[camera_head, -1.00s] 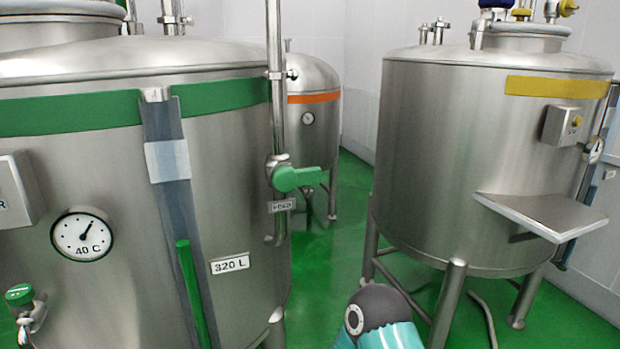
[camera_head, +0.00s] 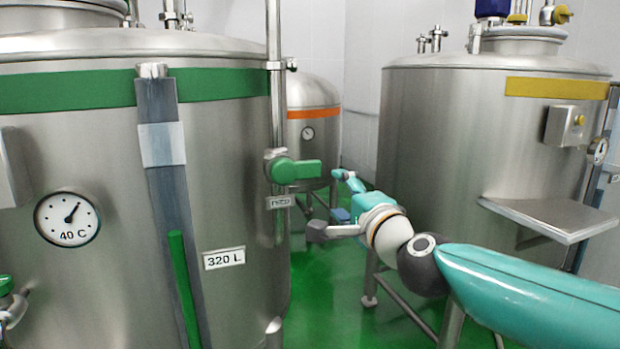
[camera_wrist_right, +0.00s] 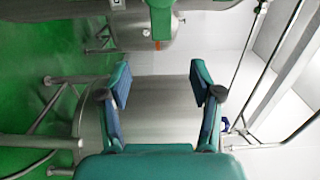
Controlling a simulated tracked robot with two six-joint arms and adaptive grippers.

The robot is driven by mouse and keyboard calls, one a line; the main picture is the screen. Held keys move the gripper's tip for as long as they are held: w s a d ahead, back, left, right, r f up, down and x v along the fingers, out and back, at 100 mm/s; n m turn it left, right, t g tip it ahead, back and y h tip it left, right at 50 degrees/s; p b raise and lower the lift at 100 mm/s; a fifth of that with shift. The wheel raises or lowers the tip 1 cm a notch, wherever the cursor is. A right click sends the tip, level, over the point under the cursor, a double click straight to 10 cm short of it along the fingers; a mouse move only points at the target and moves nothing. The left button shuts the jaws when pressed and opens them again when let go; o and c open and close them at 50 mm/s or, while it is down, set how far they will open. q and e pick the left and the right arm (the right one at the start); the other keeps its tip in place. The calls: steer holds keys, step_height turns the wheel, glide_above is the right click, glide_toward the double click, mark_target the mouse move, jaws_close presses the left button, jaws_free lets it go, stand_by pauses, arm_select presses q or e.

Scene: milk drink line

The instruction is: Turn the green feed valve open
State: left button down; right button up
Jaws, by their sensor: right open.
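The green feed valve (camera_head: 300,171) sits on the vertical pipe at the right side of the large green-banded tank. Its handle points right, crosswise to the pipe, above a small label plate (camera_head: 280,202). My right gripper (camera_head: 343,196) is open and empty, to the right of the handle and slightly lower in the head view, apart from it. In the right wrist view the open fingers (camera_wrist_right: 162,84) have nothing between them, and the green handle (camera_wrist_right: 161,15) shows at the top edge, beyond the fingertips. My left gripper is not in view.
The green-banded tank (camera_head: 225,160) fills the left, with a gauge (camera_head: 67,218) and sight tube (camera_head: 163,145). A yellow-banded tank (camera_head: 450,150) with a shelf (camera_head: 550,215) stands right. An orange-banded tank (camera_head: 313,97) is behind. Green floor (camera_head: 330,300) lies between them.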

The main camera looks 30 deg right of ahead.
mark_target(311, 171)
steer(key=p+x, duration=0.1)
steer(key=x, duration=1.5)
steer(key=shift+w, duration=0.35)
